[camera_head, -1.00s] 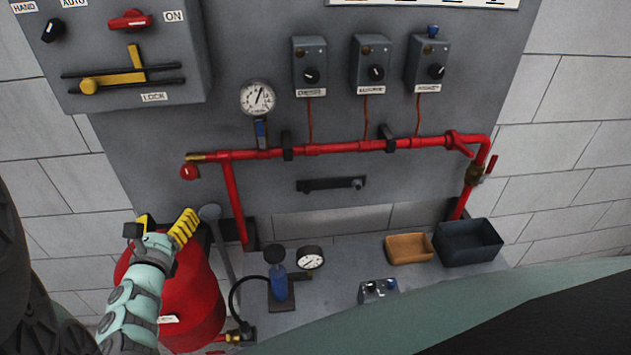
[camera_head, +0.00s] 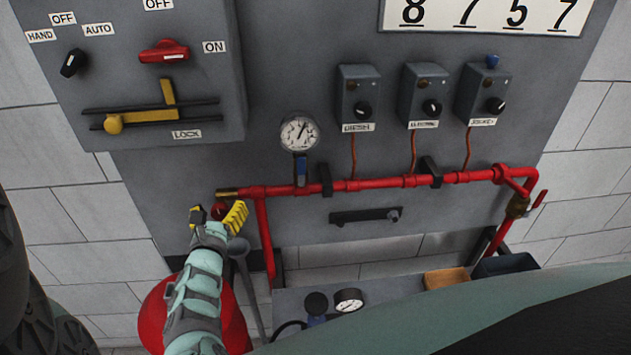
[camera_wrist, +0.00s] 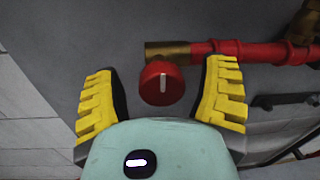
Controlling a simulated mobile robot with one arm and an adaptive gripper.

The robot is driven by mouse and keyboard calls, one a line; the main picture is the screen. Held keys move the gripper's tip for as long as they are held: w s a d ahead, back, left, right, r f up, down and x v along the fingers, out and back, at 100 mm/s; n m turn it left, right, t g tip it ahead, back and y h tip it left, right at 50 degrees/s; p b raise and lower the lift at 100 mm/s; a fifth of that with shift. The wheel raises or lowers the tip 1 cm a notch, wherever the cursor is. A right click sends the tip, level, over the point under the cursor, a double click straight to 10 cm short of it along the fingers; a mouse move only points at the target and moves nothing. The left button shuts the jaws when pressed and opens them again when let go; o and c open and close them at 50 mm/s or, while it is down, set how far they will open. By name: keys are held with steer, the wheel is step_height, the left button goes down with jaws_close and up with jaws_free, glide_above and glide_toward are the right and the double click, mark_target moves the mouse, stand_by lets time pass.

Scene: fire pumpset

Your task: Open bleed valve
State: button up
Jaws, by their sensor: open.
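The bleed valve appears to be the round red knob (camera_wrist: 161,83) with a white mark, under the brass end (camera_wrist: 168,50) of the red pipe. The mark stands about vertical in the wrist view. In the head view the knob (camera_head: 221,210) is partly hidden by my gripper (camera_head: 217,214). My gripper is open, with its yellow fingers on either side of the knob in the wrist view (camera_wrist: 161,90). There is a gap to the knob on both sides. I cannot tell how far the fingertips are from the panel.
The red pipe (camera_head: 380,183) runs right along the grey panel. A pressure gauge (camera_head: 299,133) stands above it, and a control box (camera_head: 140,75) with a yellow lever hangs above my gripper. A red tank (camera_head: 155,312) is below my arm. A bench with a gauge (camera_head: 348,300) lies lower right.

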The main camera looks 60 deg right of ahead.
steer(key=shift+o, duration=0.3)
steer(key=c, duration=1.3)
steer(key=shift+o, duration=0.2)
